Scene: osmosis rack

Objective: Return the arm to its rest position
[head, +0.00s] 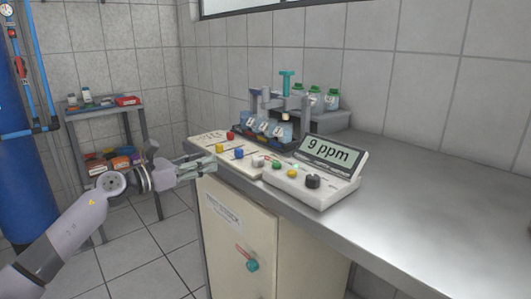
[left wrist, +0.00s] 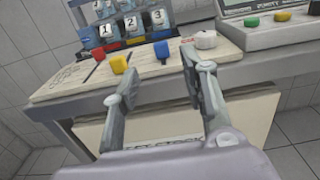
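My left gripper (head: 205,164) reaches in from the left, in front of the counter's left front edge. In the left wrist view my left gripper (left wrist: 155,85) has its two fingers apart with nothing between them. Beyond the fingertips is a control panel with a red knob (left wrist: 99,52), a yellow knob (left wrist: 119,63), a blue knob (left wrist: 162,50) and a white knob (left wrist: 206,39). The fingers look apart from the knobs, though the gap is hard to judge. My right gripper is in neither view.
A meter reading "9 ppm" (head: 328,150) stands on the metal counter (head: 430,200). Numbered bottles (head: 264,127) sit behind the panel. A shelf cart (head: 102,112) and a blue tank (head: 30,180) stand left. The counter's right is clear.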

